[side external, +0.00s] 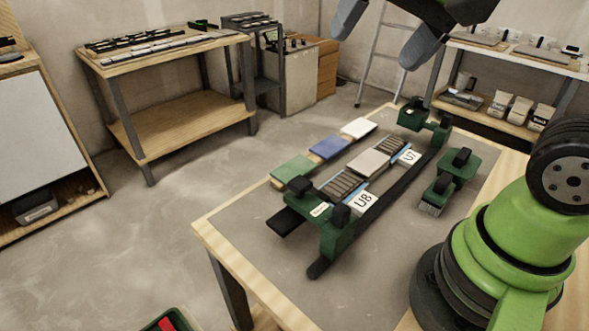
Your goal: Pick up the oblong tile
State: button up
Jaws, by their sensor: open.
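Three flat tiles lie in a row along the left side of the table: a green one (292,170), a blue one (329,147) and a white one (359,128). A pale grey-beige tile (368,163) lies in the green and black fixture (340,232), between two dark ribbed sections. I cannot tell for certain which tile is the oblong one. My gripper (385,32) is at the top of the view, its two grey fingers wide apart and empty. It hangs well above the table, clear of the tiles. Its upper part is cut off by the frame.
White labels reading U8 (362,203) and U1 (409,157) sit along the fixture. The grey table top (245,225) is bare at the front left. A wooden workbench (165,52) stands behind.

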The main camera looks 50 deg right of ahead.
jog(key=w+d+f+m+g, duration=0.2)
jog(key=w+f+m, duration=0.2)
jog(key=w, duration=0.5)
jog(key=m+g+h, duration=0.1)
jog(key=m+g, duration=0.2)
jog(key=m, duration=0.3)
send_over(294, 168)
jog(key=f, duration=2.1)
jog(key=shift+s+a, duration=0.2)
jog(key=shift+s, duration=0.05)
jog(key=f, duration=0.5)
jog(key=shift+w+d+f, duration=0.15)
jog(key=shift+d+f, duration=0.05)
jog(key=shift+f, duration=0.2)
jog(key=shift+c, duration=0.2)
jog(key=c, duration=0.8)
